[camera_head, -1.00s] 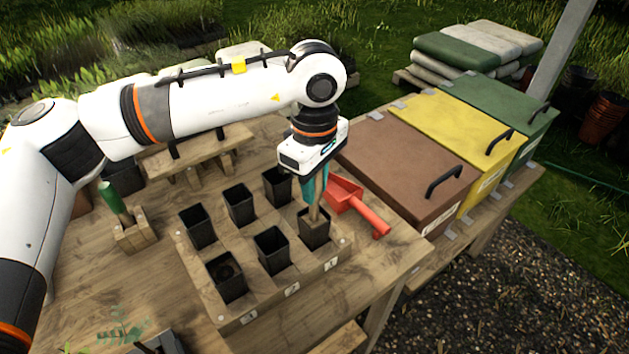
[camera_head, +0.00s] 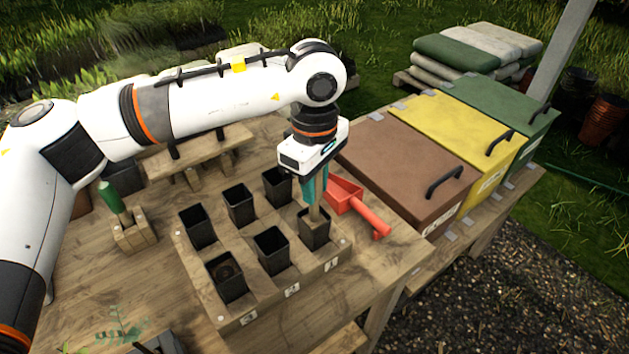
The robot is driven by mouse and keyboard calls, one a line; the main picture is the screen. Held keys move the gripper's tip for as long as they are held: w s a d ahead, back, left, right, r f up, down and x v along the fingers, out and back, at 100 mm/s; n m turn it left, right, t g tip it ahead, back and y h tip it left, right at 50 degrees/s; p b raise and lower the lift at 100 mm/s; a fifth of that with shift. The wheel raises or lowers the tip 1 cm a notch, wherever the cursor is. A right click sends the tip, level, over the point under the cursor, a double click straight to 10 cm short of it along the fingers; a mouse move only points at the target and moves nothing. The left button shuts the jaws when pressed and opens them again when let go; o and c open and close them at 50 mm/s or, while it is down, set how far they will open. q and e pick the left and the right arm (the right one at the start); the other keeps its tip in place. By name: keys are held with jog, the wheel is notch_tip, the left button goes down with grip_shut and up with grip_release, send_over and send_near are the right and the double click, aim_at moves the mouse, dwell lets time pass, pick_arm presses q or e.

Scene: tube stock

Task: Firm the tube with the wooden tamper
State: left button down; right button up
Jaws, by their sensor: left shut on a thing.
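My left gripper (camera_head: 314,192) points down over the front right tube of the wooden rack and is shut on the wooden tamper (camera_head: 314,212). The tamper's pale lower part reaches down into the black square tube (camera_head: 315,238); its bottom end and the tube's contents are hard to see. The rack (camera_head: 262,298) holds several black tubes in two rows. The front left tube (camera_head: 230,288) shows dark soil inside; the other tubes look dark and their contents cannot be told. My right gripper is not in view.
A red scoop (camera_head: 350,199) lies right of the rack. Brown (camera_head: 395,165), yellow (camera_head: 455,128) and green lidded bins (camera_head: 505,112) stand beyond it. A green-handled tool (camera_head: 112,198) stands in a wooden holder (camera_head: 133,234) at left. Bare bench lies between holder and rack.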

pick_arm(q)
jog(key=shift+r+p, duration=0.45)
jog(key=shift+r, duration=0.3)
jog(key=shift+r+p, duration=2.2)
jog(key=shift+r, duration=2.5)
